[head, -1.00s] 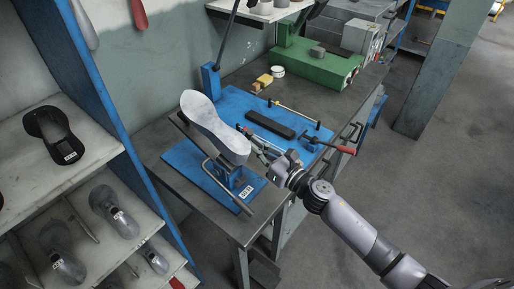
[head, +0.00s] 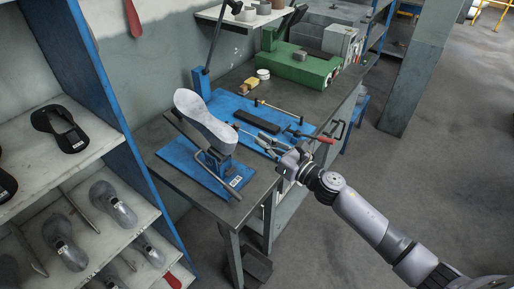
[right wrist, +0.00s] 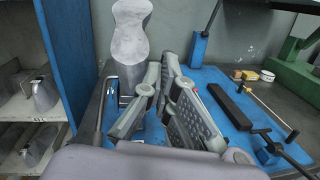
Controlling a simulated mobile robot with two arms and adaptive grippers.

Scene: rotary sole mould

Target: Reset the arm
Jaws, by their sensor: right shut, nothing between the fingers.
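My right gripper (head: 260,141) is shut and empty. In the head view it is over the blue base plate, to the right of the grey sole mould (head: 205,121). The mould is tilted on a blue stand with a metal lever bar (head: 216,174) at its front. In the right wrist view the closed fingers (right wrist: 166,75) fill the middle, with the mould (right wrist: 130,32) behind and to the left. They look apart from the mould. The red-handled clamp (head: 316,137) lies to the right of the gripper. My left gripper is not in view.
A blue shelf rack (head: 112,100) with several shoe lasts stands at the left. A green machine (head: 298,64), a yellow block (head: 250,84) and a white jar (head: 263,74) are at the table's back. A blue post (head: 201,82) rises behind the mould. Open floor lies to the right.

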